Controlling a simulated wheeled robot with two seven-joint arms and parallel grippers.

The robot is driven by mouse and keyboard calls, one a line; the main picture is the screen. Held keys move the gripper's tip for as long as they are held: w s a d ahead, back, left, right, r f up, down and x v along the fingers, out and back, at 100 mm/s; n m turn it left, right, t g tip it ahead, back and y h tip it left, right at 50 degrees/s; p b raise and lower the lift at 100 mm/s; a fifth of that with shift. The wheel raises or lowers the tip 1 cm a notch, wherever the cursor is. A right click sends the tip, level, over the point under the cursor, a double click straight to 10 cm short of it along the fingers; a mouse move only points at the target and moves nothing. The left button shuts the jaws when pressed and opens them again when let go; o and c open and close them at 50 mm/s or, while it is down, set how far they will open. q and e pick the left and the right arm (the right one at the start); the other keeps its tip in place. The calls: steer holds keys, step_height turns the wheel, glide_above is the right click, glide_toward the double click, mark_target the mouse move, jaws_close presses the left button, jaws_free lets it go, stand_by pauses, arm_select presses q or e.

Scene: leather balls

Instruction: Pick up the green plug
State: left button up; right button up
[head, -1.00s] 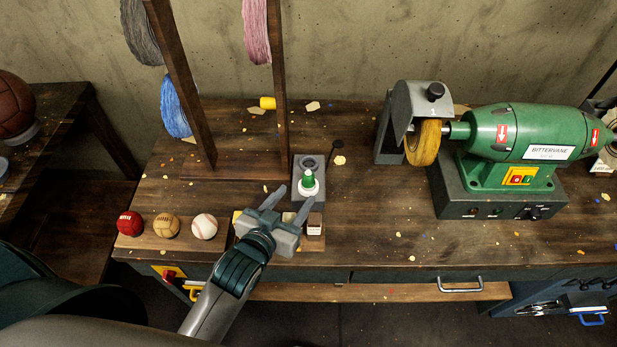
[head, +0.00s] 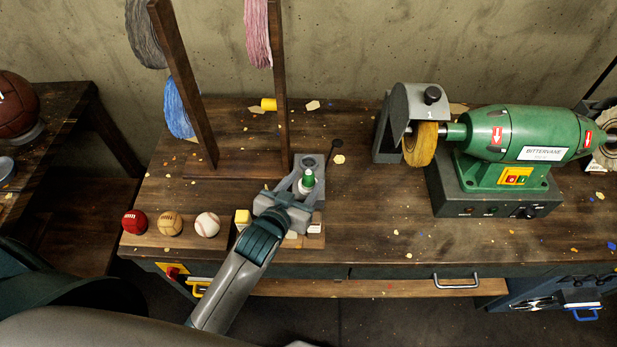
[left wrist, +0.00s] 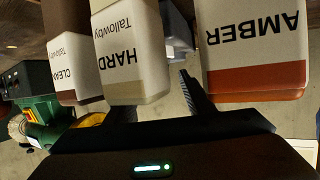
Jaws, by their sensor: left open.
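The green plug (head: 308,178) stands upright with a white collar at its base, on a small grey block (head: 311,161) with a round hole behind the plug. My left gripper (head: 303,187) is open and low over the bench. In the head view its fingers reach toward the plug from the front left, with the plug at or just beyond the fingertips; I cannot tell whether they touch. My right gripper is not in view.
Labelled blocks, AMBER (left wrist: 252,45), HARD (left wrist: 130,50) and CLEAN (left wrist: 72,65), stand close to the left gripper. Red (head: 134,222), tan (head: 169,223) and white (head: 207,225) balls sit to the left. A wooden rack (head: 279,90) stands behind; a green buffing machine (head: 520,135) is at right.

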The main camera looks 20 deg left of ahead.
mark_target(306, 180)
arm_select(q)
steer(key=shift+p+x, duration=0.35)
steer(key=shift+x, duration=1.2)
steer(key=shift+r, duration=0.1)
steer(key=c, duration=1)
